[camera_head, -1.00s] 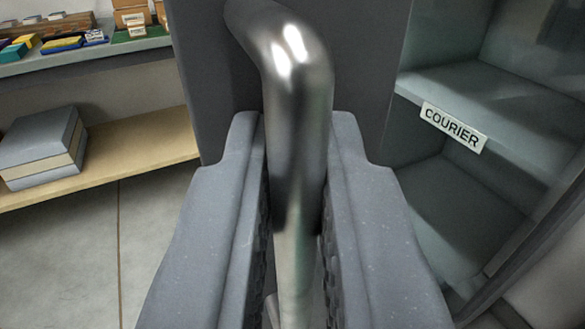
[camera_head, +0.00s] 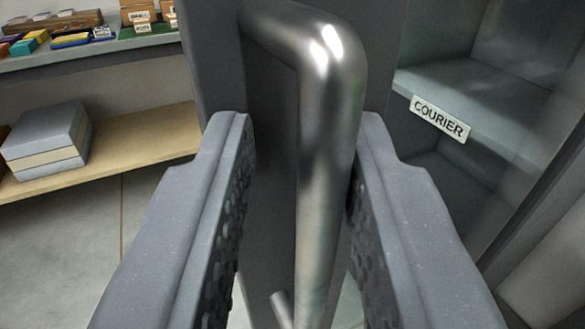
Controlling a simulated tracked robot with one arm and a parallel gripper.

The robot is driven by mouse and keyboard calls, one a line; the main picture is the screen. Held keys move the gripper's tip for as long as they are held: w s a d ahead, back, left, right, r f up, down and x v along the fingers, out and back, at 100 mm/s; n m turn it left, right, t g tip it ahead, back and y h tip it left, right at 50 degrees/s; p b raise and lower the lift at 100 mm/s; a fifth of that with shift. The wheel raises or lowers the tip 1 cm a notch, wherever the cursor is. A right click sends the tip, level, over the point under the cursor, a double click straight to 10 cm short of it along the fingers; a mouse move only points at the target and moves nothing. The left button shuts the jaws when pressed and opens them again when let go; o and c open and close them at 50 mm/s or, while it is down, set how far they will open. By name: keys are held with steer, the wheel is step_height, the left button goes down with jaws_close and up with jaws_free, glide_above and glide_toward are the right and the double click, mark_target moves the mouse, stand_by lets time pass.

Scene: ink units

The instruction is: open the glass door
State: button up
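The glass door's shiny metal bar handle (camera_head: 328,120) stands upright in the middle of the view, bending back at its top into a dark grey door frame (camera_head: 215,55). Glass with shelves behind it (camera_head: 490,95) shows to the right of the frame. My gripper (camera_head: 302,125) is open, with one finger on each side of the handle. The handle is close to the right finger, possibly touching it; a clear gap lies between it and the left finger. The lower end of the handle is partly out of view.
A "COURIER" label (camera_head: 440,118) is on a shelf edge at right. At left, an upper shelf (camera_head: 100,50) bears small coloured boxes, and a lower wooden shelf (camera_head: 140,143) bears a grey box (camera_head: 48,140). Bare floor shows below it.

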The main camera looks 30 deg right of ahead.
steer(key=shift+d, duration=0.25)
steer(key=shift+s, duration=0.1)
steer(key=b+v, duration=0.5)
steer(key=v, duration=0.8)
steer(key=shift+a, duration=0.35)
steer(key=shift+s+f, duration=0.1)
steer(key=shift+s, duration=0.1)
stand_by(0.4)
